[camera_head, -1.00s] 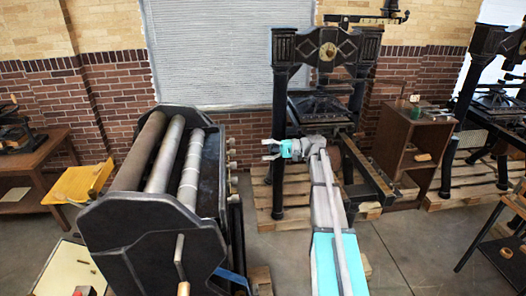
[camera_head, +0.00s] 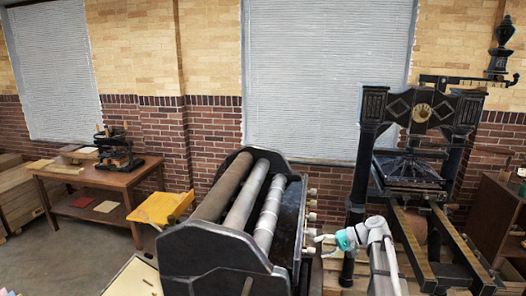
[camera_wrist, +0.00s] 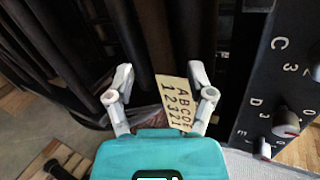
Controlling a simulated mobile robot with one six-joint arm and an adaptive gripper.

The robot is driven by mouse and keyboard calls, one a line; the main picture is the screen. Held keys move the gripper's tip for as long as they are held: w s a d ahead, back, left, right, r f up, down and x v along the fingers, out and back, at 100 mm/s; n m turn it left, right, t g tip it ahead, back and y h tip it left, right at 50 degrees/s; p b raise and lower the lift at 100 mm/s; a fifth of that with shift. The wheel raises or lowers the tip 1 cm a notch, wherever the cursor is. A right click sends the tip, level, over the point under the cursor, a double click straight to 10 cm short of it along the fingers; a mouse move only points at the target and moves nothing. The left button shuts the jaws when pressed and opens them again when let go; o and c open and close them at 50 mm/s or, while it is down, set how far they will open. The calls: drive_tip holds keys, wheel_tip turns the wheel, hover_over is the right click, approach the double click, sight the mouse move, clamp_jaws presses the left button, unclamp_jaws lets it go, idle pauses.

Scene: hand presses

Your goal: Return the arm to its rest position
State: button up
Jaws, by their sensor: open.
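My gripper (camera_head: 322,246) is teal and grey, with its two fingers spread apart and pointing left in the head view. It is beside the right side of the black roller press (camera_head: 215,262) and left of the tall black hand press (camera_head: 372,172). The wrist view also shows the open fingers (camera_wrist: 160,80). A beige card (camera_wrist: 177,100) with letters and numerals shows between them, partly behind the right finger; whether it touches that finger I cannot tell. My arm reaches in from the bottom of the head view.
A dark panel with knobs (camera_wrist: 275,100) stands close on the right in the wrist view. A yellow tray (camera_head: 160,208) sticks out left of the roller press. A wooden table (camera_head: 120,180) with a small press stands at the left. Floor (camera_head: 70,255) is clear in front of it.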

drive_tip(key=s+a+f+n+g+h+b, duration=0.1)
drive_tip(key=s+a+f+n+h+b, duration=0.2)
drive_tip(key=s+f+h+b, duration=0.5)
drive_tip(key=s+f+h, duration=0.4)
drive_tip(key=s+f, duration=0.7)
drive_tip(key=shift+f+n+g+h, duration=0.2)
drive_tip(key=shift+n+g+h, duration=0.1)
drive_tip(key=shift+h, duration=0.1)
idle(0.4)
drive_tip(key=shift+c, duration=0.8)
drive_tip(key=shift+s, duration=0.1)
